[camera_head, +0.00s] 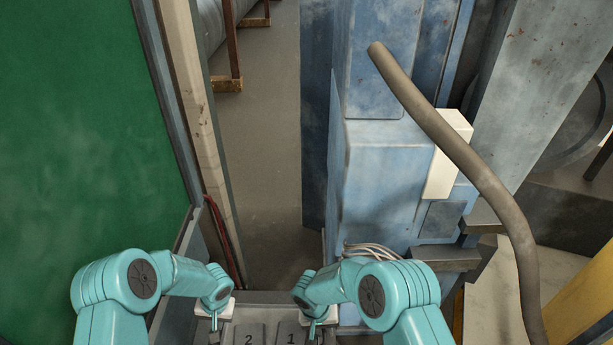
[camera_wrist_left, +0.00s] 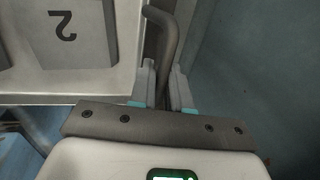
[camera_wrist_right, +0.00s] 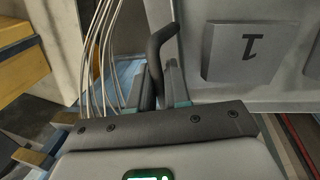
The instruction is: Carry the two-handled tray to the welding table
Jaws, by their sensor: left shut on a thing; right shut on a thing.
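The grey tray (camera_head: 265,297) shows at the bottom of the head view, between my two arms. Its near part is cut off by the frame. It carries blocks marked 2 (camera_head: 249,335) and 1 (camera_head: 291,335). My left gripper (camera_head: 214,318) is shut on one dark bent handle (camera_wrist_left: 167,35), beside the tray wall in the left wrist view. My right gripper (camera_head: 314,324) is shut on the other dark handle (camera_wrist_right: 158,48), beside the tray edge in the right wrist view. I cannot make out a welding table in these views.
A green panel (camera_head: 80,130) stands close at left, with a beige post (camera_head: 195,110). A blue machine (camera_head: 385,180) stands close at right, with a thick brown hose (camera_head: 455,150) in front. A narrow strip of bare floor (camera_head: 262,150) runs ahead between them.

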